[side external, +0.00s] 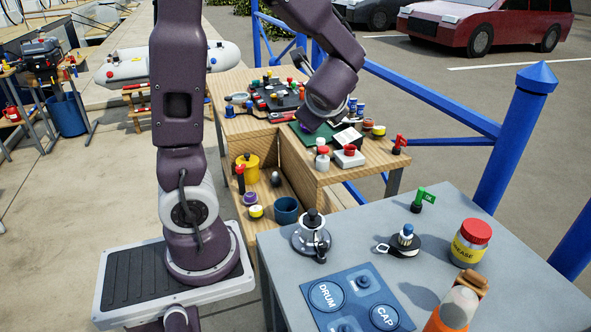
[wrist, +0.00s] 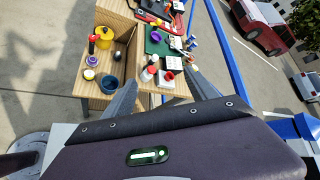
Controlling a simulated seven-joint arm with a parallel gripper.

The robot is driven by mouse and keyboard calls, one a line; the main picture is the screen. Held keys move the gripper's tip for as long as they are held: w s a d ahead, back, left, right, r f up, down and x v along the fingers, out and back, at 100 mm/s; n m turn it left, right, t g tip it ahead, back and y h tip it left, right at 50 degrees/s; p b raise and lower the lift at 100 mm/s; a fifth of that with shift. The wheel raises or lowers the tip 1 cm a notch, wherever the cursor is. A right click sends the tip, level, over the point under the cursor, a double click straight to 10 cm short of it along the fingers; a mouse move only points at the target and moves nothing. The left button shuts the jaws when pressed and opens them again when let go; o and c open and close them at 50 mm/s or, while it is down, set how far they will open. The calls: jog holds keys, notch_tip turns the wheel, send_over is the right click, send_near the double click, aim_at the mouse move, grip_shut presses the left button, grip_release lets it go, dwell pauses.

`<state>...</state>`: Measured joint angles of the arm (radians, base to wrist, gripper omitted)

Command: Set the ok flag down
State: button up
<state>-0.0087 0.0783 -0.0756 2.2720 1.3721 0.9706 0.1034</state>
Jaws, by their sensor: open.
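The ok flag (side external: 425,198) is a small green flag with pale lettering on a short green post with a dark foot. It stands upright at the far edge of the grey table (side external: 465,215) in the side external view. It does not show in the wrist view. My gripper (wrist: 161,76) is open in the wrist view, its two fingers apart with nothing held between them. It is over the wooden bench, away from the flag. In the side external view my wrist hides the fingers.
The wooden bench (side external: 305,178) holds jars, a red flag (side external: 399,143) and a green mat (side external: 300,133). On the grey table are a winch-like fitting (side external: 312,235), a pulley block (side external: 405,238), a grease jar (side external: 470,243), an orange-and-clear bottle (side external: 456,308) and a blue DRUM/CAP board (side external: 355,298). Blue railings stand behind.

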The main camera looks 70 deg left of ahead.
jog(key=s+d+n+h, duration=0.5)
jog(key=s+d+n, duration=0.1)
jog(key=d, duration=0.4)
jog(key=s+d+r+n+t+h, duration=0.1)
jog(key=s+d+n+h, duration=0.4)
jog(key=d, duration=0.6)
jog(key=s+n, duration=0.2)
jog(key=s, duration=0.1)
jog(key=shift+s+r+h, duration=0.15)
jog(key=shift+s+h, duration=0.2)
jog(key=shift+h, duration=0.05)
